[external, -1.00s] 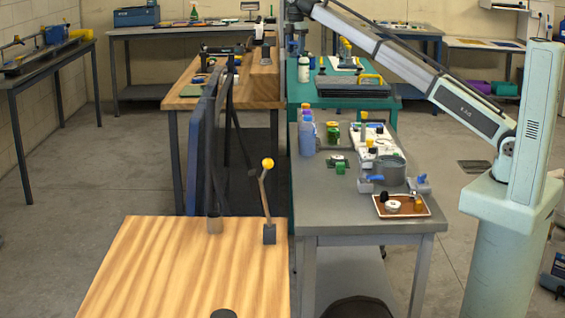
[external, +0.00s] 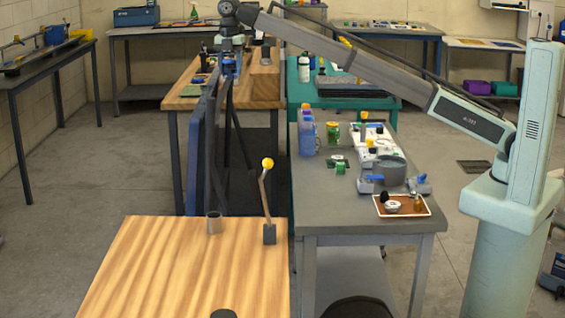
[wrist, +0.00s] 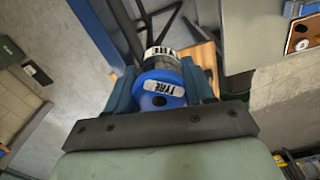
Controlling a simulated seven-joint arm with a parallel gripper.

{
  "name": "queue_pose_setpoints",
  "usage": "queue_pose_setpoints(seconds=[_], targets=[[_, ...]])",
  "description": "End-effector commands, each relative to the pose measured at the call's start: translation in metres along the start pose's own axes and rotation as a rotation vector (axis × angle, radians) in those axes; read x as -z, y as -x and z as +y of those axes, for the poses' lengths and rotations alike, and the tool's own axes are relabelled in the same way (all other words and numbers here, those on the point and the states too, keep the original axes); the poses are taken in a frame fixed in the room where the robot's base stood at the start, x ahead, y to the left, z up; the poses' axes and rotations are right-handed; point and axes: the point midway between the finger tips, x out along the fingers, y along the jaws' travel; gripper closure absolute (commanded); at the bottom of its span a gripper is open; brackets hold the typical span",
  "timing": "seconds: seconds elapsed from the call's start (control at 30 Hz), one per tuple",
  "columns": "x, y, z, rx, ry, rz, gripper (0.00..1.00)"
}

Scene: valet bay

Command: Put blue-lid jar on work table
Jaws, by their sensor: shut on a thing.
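My gripper (external: 231,46) hangs at the end of the raised arm, in front of the rear wooden table (external: 181,100). It is shut on the blue-lid jar (external: 229,67), which looks small in the external view. In the wrist view the jar's blue lid (wrist: 146,100) faces the camera between the two fingers of my gripper (wrist: 163,82). White labels reading TYRE show on the lid and on the body. The jar appears to be in the air above the floor, near the blue panel. I cannot tell which table is the work table.
A tall blue panel (external: 199,150) and dark hoses stand between the rear wooden table and the front wooden table (external: 170,270). A lever with a yellow ball (external: 267,163) rises from the front one. The grey table (external: 345,215) holds bottles, a pot and a tray. The front wooden top is mostly clear.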

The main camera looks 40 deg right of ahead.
Motion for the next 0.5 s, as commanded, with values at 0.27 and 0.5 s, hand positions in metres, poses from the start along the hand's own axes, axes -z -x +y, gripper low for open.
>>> queue_pose_setpoints(seconds=[0.27,0.5], targets=[[0.126,0.001,0.014,0.0,0.17,0.0,0.77],[0.232,0.0,0.012,-0.001,0.314,0.0,0.77]])
